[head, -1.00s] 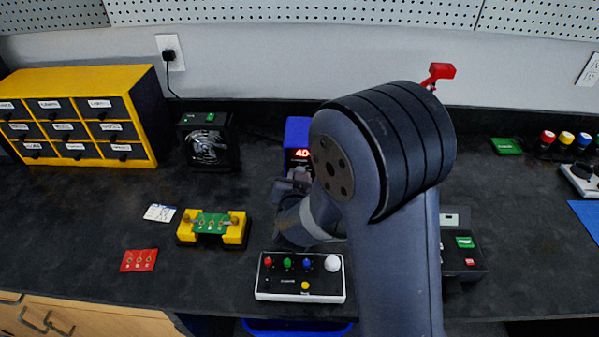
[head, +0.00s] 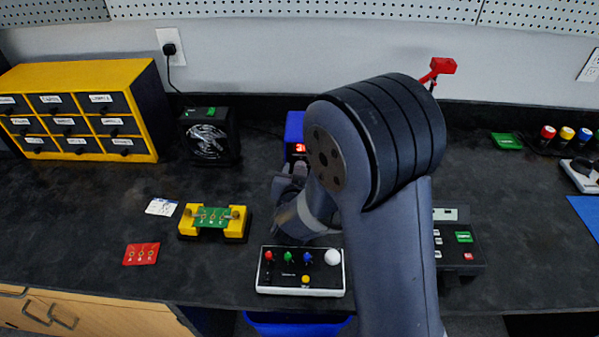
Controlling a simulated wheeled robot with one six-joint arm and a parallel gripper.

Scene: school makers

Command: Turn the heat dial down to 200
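A blue station (head: 294,128) with a red lit number display (head: 299,148) stands at the back middle of the bench. The display is partly hidden by my arm; its first digit looks like a 3, and the rest cannot be read. The heat dial is not visible, hidden behind my gripper and arm. My gripper (head: 288,177) is in front of the blue station, close to its front face. Its fingers are small and dark here, and I cannot tell whether they are open, shut or touching the dial.
A white-edged button box (head: 301,284) lies in front of my arm. A yellow holder with a green board (head: 240,222) is to its left. A black fan unit (head: 209,136) stands left of the station. A dark keypad box (head: 458,247) sits right of my arm.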

